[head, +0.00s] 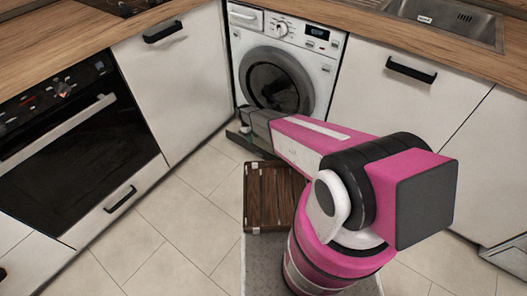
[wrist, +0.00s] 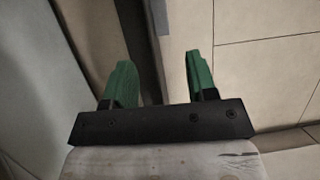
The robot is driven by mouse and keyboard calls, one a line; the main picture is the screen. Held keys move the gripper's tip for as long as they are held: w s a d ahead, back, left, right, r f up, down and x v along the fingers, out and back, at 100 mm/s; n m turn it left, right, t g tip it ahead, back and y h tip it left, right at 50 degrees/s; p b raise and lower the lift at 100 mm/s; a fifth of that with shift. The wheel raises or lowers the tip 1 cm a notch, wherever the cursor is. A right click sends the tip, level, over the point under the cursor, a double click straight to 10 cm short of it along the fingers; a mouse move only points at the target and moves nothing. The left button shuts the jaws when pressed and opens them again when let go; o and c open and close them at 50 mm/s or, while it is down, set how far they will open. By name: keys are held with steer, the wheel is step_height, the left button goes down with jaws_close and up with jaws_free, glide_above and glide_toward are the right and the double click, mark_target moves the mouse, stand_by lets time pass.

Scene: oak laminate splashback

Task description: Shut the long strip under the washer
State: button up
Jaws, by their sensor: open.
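The washer (head: 283,62) is white with a round dark door and stands in the corner between cabinets. The long strip (head: 238,137) under it is a dark flap that juts out over the floor at the washer's foot, so it stands open. My arm hides its right part. My gripper (head: 247,119) is low in front of the washer, just above the strip; I cannot tell whether it touches it. In the wrist view my gripper (wrist: 160,78) shows two green fingers, apart, with nothing clearly held between them. A dark band and a pale band run between and beside the fingers.
A brown wooden case (head: 268,190) lies on the floor in front of the strip, by a grey mat (head: 262,275). An oven (head: 70,130) and a white cabinet (head: 172,85) stand on the left, another cabinet (head: 405,105) on the right. Tiled floor is clear at left.

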mark_target(259, 154)
steer(key=x, duration=1.1)
steer(key=shift+a, duration=0.1)
steer(key=shift+w, duration=0.1)
jaws_close()
